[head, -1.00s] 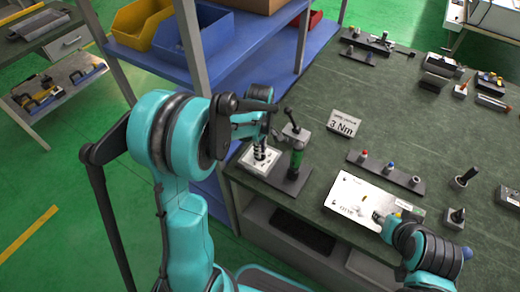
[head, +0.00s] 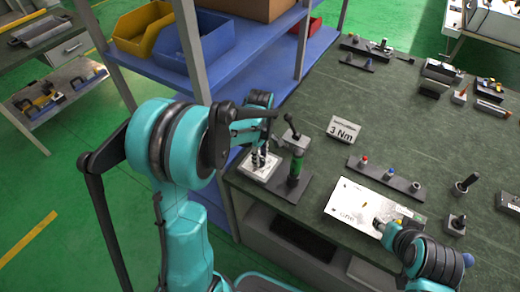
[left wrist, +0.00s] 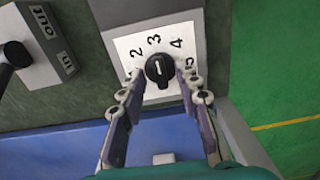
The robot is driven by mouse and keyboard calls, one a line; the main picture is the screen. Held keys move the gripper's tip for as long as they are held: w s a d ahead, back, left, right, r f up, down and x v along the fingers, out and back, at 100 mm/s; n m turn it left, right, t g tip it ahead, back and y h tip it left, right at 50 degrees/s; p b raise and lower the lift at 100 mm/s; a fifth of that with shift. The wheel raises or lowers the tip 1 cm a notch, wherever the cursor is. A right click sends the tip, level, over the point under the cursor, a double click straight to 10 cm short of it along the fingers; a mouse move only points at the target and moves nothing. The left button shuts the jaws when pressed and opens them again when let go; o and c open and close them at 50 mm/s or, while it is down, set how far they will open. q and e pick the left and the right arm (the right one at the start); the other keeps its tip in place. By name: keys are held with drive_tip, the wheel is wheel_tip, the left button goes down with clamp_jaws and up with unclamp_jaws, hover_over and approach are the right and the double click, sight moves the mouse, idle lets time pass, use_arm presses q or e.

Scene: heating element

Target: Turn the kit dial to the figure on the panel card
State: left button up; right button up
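The panel card (head: 343,129) stands on the bench and reads 3 Nm. The kit dial (left wrist: 159,68) is a black knob on a white plate marked 2, 3, 4 and 5. Its white line points up, roughly at the 3. In the head view the dial's white plate (head: 258,168) sits at the bench's near left corner, the knob hidden by my gripper. My left gripper (head: 260,155) is over it; in the left wrist view its fingers (left wrist: 159,78) are apart on either side of the knob. My right gripper (head: 379,224) is low by a white panel (head: 362,200); its fingers are unclear.
A dark strip with coloured knobs (head: 389,177) lies behind the white panel. A blue shelf (head: 232,68) with bins rises at the left.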

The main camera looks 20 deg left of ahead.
use_arm(q)
wheel_tip(320, 180, up, 12)
drive_tip(key=shift+f, duration=0.2)
idle(0.5)
drive_tip(key=s+d+m+t, duration=0.3)
drive_tip(key=s+m, duration=0.4)
drive_tip(key=m, duration=0.1)
drive_tip(key=s+d+m+t, duration=0.3)
drive_tip(key=s+m+t, duration=0.1)
drive_tip(key=s+m, duration=0.4)
drive_tip(key=shift+s+r, duration=0.2)
drive_tip(key=shift+r, duration=0.05)
